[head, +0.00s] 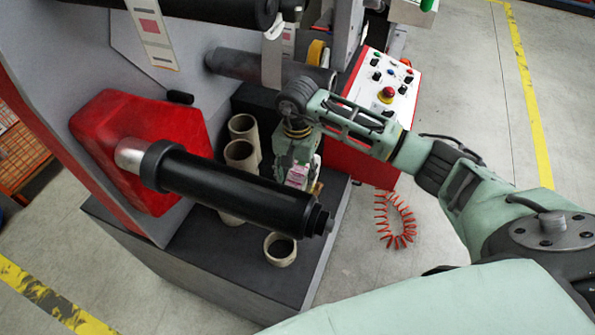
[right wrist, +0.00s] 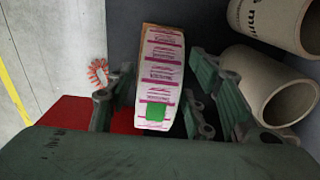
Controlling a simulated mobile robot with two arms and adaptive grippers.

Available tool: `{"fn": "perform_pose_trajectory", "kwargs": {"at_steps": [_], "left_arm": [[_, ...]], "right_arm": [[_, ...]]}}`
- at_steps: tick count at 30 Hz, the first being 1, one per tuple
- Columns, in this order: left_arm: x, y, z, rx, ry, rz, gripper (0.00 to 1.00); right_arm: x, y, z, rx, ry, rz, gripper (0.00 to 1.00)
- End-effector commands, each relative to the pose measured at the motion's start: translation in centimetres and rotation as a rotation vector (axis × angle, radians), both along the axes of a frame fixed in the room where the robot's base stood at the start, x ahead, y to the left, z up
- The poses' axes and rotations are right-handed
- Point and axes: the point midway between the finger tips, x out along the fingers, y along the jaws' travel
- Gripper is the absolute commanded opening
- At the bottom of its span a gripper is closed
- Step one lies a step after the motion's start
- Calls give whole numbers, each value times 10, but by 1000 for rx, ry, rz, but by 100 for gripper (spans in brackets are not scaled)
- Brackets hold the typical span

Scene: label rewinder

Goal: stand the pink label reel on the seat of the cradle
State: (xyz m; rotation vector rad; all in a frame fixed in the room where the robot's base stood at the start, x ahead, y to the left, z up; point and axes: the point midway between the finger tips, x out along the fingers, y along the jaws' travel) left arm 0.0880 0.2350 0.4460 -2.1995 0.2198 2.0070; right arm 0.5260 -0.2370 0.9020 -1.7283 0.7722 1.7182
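The pink label reel (head: 297,177) is a white roll with pink printed labels, low at the end of my right arm in the head view. The gripper partly hides the reel in the head view. I cannot make out the cradle or its seat. My left gripper is not in view.
A black roller (head: 235,190) juts out from the red housing, left of my right gripper. Several cardboard cores (head: 281,249) stand on the dark platform (head: 215,270). A control panel (head: 385,85) is behind my arm. A coiled red hose (head: 396,222) lies on open floor.

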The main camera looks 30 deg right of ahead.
Motion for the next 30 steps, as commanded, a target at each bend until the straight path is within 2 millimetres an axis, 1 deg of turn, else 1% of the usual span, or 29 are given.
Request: {"fn": "perform_pose_trajectory", "kwargs": {"at_steps": [1,3,11,14,17,27,30], "left_arm": [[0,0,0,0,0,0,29],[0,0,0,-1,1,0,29],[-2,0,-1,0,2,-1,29],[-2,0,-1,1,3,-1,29],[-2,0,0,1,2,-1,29],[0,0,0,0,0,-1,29],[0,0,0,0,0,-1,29]], "right_arm": [[0,0,-1,-1,1,0,55],[-1,0,-1,-1,2,0,60],[-2,0,-3,-1,7,0,60],[-1,0,1,0,5,0,60],[0,0,13,-1,1,0,60],[0,0,84,-1,-1,1,60],[0,0,100,-1,0,-1,60]]}}
